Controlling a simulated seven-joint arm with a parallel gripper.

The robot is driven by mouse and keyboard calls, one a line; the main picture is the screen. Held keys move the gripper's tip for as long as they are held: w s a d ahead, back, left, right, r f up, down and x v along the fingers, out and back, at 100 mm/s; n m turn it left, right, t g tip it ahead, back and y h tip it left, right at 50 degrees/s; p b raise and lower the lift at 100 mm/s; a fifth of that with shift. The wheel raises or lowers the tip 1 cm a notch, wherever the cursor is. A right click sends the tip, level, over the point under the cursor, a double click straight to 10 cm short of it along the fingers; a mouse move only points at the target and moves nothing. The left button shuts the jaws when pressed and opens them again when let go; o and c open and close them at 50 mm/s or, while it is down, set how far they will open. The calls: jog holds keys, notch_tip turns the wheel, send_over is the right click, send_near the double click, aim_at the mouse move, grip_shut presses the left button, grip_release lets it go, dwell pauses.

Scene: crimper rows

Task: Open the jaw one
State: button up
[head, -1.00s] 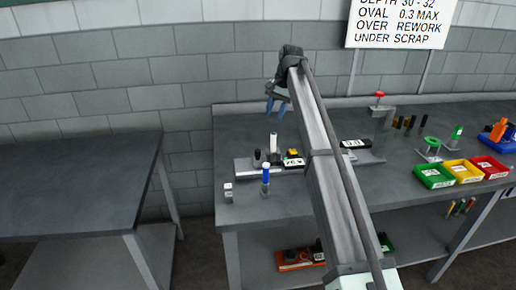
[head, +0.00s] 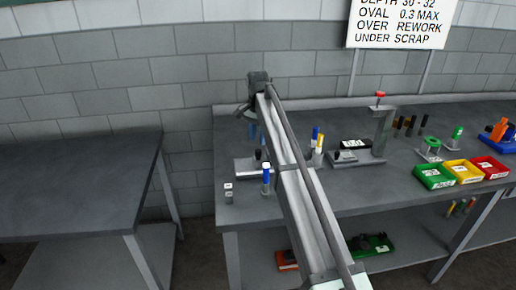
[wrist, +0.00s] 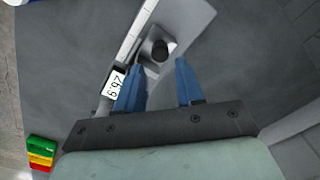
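A low grey metal fixture (head: 246,171) with an upright black knob (head: 258,154) stands on the workbench at its left end; I take this to be the crimper with the jaw. My arm hides its right part. In the wrist view the black knob (wrist: 160,49) stands on the fixture beside a light rail (wrist: 133,36) and a small white readout (wrist: 113,84) with black digits. My gripper (head: 256,132) is above the fixture. In the wrist view its two blue fingers (wrist: 157,72) are apart and empty, with the knob just beyond the gap between their tips.
A second station (head: 358,157) with a red-topped post is to the right. Green (head: 434,176), yellow (head: 462,172) and red (head: 490,167) bins line the right front.

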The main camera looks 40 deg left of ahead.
aim_at(258, 150)
jog(key=shift+f, duration=2.65)
jog(key=shift+c, duration=0.3)
grip_shut()
